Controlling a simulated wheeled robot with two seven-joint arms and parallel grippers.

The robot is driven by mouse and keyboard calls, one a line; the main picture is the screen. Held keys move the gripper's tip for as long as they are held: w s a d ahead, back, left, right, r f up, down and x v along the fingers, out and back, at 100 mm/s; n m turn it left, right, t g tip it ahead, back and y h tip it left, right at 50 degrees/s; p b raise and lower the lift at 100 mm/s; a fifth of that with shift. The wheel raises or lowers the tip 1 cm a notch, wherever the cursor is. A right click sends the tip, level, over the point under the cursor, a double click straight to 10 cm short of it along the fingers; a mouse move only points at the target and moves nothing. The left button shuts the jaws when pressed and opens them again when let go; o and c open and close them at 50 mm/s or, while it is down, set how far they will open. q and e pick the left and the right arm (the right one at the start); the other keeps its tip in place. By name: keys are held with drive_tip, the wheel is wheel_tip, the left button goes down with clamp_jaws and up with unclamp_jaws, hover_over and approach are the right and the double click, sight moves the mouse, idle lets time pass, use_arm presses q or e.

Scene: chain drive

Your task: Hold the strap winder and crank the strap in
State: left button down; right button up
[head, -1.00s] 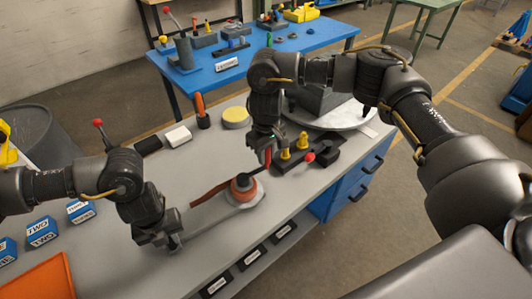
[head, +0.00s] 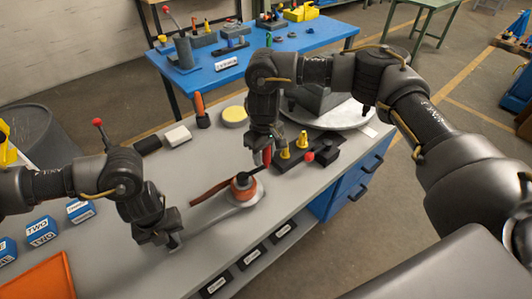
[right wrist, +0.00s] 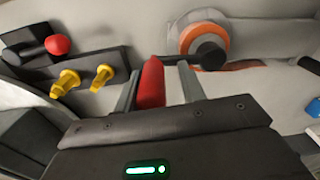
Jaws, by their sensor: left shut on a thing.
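The strap winder has an orange drum (head: 243,190) with a dark hub, on a grey plate with a long grey handle (head: 208,213). It is over the grey bench, and a brown-red strap (head: 207,191) runs off to the left. My left gripper (head: 174,241) is shut on the end of the grey handle. The dark crank arm reaches from the hub to a red grip (right wrist: 151,84). In the right wrist view, my right gripper (right wrist: 160,82) has its fingers apart on both sides of the red grip, with a gap on one side. The drum (right wrist: 204,38) shows beyond it.
A dark block with yellow pegs (head: 285,153) and a red knob (head: 308,157) stands close to the right of my right gripper. A round grey plate (head: 345,114) lies behind. Blue labelled boxes (head: 42,231) and an orange tray (head: 40,283) are at left.

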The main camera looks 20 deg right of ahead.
drive_tip(key=shift+o, duration=0.8)
drive_tip(key=shift+w, duration=0.1)
drive_tip(key=shift+d+r, duration=0.1)
drive_tip(key=shift+r, duration=0.2)
wheel_tip(320, 180, up, 11)
drive_tip(key=shift+r, duration=0.2)
drive_tip(key=shift+f, duration=0.1)
